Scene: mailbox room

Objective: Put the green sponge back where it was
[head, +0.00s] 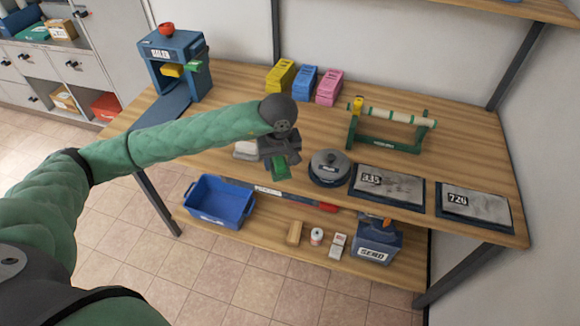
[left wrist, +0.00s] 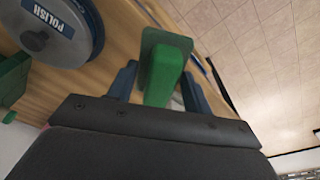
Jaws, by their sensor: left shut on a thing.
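The green sponge (left wrist: 165,72) is between the fingers of my left gripper (head: 280,167), which is shut on it. In the head view the sponge (head: 281,168) shows as a small green block under the gripper. The gripper holds it over the front part of the wooden table, left of the round grey polish tin (head: 328,168). The polish tin (left wrist: 62,30) also shows at the upper left in the left wrist view. I cannot tell how high the sponge is above the table. My right gripper is not in view.
Yellow, blue (head: 304,82) and pink boxes stand at the table's back. A green roll stand (head: 384,146) and two numbered trays (head: 474,224) are to the right. A blue machine (head: 178,65) stands at the left. A blue bin (head: 219,201) is on the lower shelf.

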